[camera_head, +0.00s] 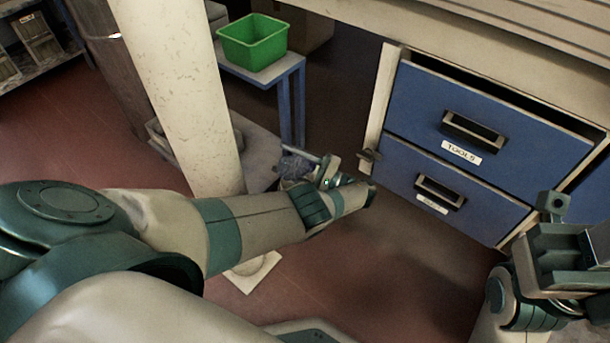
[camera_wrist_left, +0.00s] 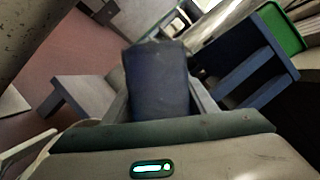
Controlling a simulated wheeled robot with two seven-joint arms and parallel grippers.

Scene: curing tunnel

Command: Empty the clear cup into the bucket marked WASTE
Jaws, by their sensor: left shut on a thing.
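My left gripper (camera_head: 318,168) is at the end of the arm reaching into the middle of the head view. No WASTE marking is readable in either view.
A green bin (camera_head: 254,44) stands on a blue-legged table (camera_head: 285,72) behind the pale column (camera_head: 180,90). A low grey surface (camera_head: 258,150) is behind the left gripper. Blue drawers, the upper one marked TOOLS (camera_head: 480,125), stand at the right. Red floor is open at the left.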

